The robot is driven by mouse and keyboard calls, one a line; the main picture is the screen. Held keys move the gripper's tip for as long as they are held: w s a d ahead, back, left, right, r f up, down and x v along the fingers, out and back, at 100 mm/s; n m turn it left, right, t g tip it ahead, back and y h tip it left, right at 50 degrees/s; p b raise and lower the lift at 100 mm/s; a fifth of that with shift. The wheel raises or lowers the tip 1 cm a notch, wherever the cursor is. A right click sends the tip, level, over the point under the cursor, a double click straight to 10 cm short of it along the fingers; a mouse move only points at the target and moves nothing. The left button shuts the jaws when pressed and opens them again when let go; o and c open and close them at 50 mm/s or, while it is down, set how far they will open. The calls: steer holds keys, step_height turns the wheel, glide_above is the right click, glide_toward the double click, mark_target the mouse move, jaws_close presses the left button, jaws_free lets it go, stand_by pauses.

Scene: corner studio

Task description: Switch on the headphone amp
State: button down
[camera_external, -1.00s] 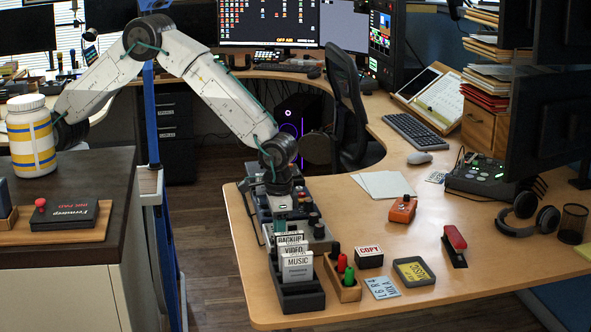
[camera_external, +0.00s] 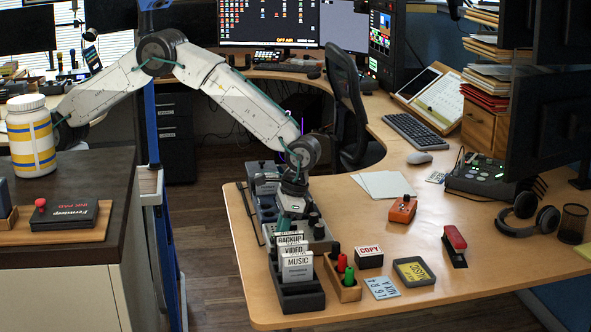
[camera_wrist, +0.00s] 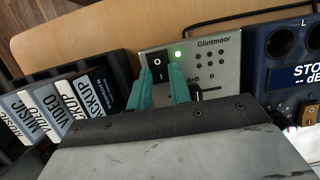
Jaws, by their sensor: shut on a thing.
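A grey box (camera_wrist: 222,62) marked Glintmoor, with a black rocker switch (camera_wrist: 157,66) and a lit green lamp (camera_wrist: 178,54), shows in the wrist view. No view names it as the headphone amp. My gripper (camera_wrist: 164,78) has its teal fingers at the rocker switch, one on each side, shut on it; the fingers hide part of it. In the external view my gripper (camera_external: 284,222) points down into the device row, and my arm hides much of the grey box.
A card file (camera_external: 300,298) stands beside the grey box. A dark blue device (camera_wrist: 284,72) is on its other side.

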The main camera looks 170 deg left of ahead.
steer(key=c, duration=1.3)
jaws_free()
steer(key=v, duration=0.7)
steer(key=shift+a+r, duration=0.15)
steer(key=shift+r, duration=0.2)
